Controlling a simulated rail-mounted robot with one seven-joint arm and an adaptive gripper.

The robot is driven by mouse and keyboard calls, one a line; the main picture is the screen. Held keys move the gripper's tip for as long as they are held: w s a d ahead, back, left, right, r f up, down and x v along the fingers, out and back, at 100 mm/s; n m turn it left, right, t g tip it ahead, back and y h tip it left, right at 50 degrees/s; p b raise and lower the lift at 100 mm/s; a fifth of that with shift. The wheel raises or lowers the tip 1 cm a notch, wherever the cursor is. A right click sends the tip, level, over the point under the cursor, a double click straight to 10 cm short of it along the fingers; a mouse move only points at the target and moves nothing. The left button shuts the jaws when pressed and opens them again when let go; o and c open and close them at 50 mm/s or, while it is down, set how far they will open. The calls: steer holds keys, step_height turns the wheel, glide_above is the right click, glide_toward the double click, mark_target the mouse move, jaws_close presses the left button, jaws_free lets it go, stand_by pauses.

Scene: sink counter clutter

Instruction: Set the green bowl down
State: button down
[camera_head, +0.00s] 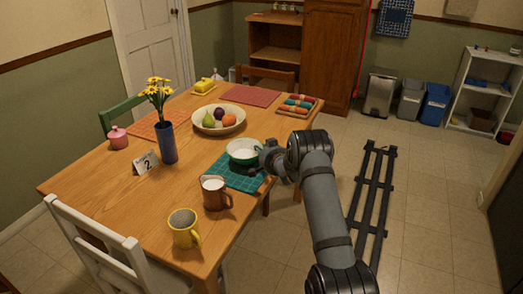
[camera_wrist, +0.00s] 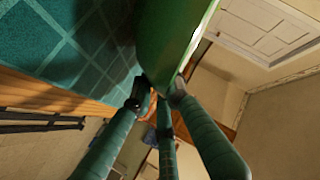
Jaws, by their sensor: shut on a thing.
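The green bowl (camera_head: 241,159), white inside, is upright at or just above the teal checked placemat (camera_head: 231,181) at the table's right edge. I cannot tell whether its base touches the mat. My gripper (camera_head: 259,158) reaches in from the right and is shut on the bowl's right-hand side. In the wrist view the bowl's green wall (camera_wrist: 168,38) runs down between the fingertips of my gripper (camera_wrist: 157,93), with the teal placemat (camera_wrist: 60,45) close beside it. The bowl's base is hidden.
A brown mug (camera_head: 214,196) stands at the placemat's front left edge, with a yellow mug (camera_head: 183,231) nearer. A fruit bowl (camera_head: 217,130) is behind. A blue vase (camera_head: 167,144) of flowers stands left. A tray of rolled cloths (camera_head: 297,104) is at the back right.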

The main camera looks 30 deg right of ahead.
steer(key=shift+f+b, duration=0.2)
steer(key=shift+b, duration=0.1)
steer(key=c, duration=1.7)
jaws_free()
steer(key=shift+r, duration=0.2)
steer(key=shift+s+p, duration=0.15)
steer(key=shift+p, duration=0.15)
steer(key=b+v, duration=0.1)
steer(key=v, duration=1)
steer(key=shift+s+r+b, duration=0.2)
steer(key=shift+s+b, duration=0.1)
steer(key=shift+s, duration=0.05)
